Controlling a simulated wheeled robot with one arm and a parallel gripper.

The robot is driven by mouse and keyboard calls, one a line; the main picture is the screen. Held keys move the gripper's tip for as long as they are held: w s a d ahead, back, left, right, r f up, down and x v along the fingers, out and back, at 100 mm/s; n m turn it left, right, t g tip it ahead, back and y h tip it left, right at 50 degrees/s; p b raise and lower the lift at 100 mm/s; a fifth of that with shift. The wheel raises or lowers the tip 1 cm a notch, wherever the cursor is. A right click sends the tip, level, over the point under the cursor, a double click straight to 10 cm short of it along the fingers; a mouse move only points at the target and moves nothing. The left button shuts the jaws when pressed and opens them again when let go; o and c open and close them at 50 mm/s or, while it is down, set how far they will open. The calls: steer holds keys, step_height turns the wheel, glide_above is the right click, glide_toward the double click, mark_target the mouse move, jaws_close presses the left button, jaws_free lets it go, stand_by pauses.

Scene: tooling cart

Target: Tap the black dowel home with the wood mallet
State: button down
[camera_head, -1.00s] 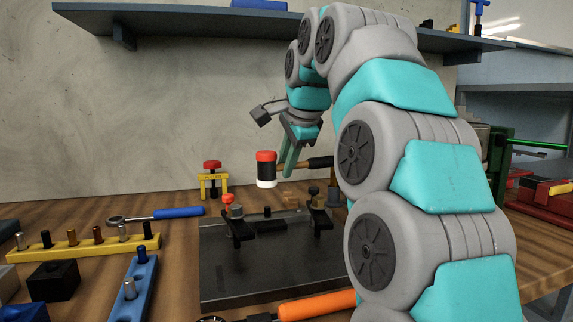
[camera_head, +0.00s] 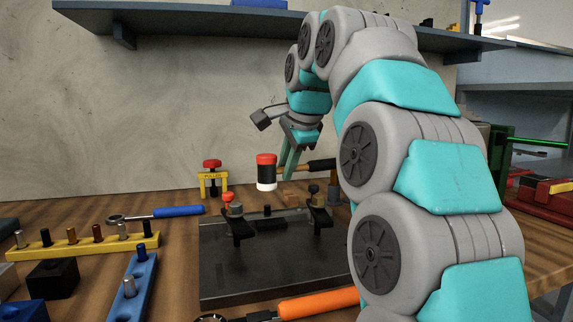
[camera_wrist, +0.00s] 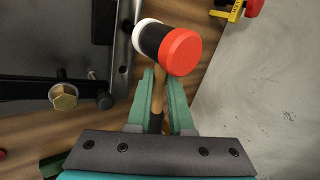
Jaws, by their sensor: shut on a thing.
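The mallet (camera_head: 266,171) has a red face, a black band, a white face and a wooden handle with a black grip. My gripper (camera_head: 287,172) is shut on its wooden handle, which also shows between the green fingers (camera_wrist: 161,80) in the wrist view. The head hangs red face up and white face down, above the back of the dark fixture plate (camera_head: 265,275). A small black peg (camera_head: 267,210) stands upright at a dark block (camera_head: 270,224) on the plate, below the head and apart from it. I cannot tell for certain that this peg is the black dowel.
Two clamps (camera_head: 237,222) (camera_head: 318,213) flank the block. A yellow puller (camera_head: 213,181) stands behind. Left are a blue-handled wrench (camera_head: 178,211), a yellow pin rack (camera_head: 88,244) and a blue pin rack (camera_head: 143,289). An orange-handled tool (camera_head: 318,303) lies in front.

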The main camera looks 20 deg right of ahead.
step_height(320, 180, down, 5)
steer(key=b, duration=0.3)
steer(key=shift+f, duration=0.15)
steer(key=shift+r+p, duration=2.15)
steer(key=shift+r, duration=0.5)
steer(key=shift+r, duration=0.1)
steer(key=shift+r+p, duration=0.1)
steer(key=shift+p, duration=0.2)
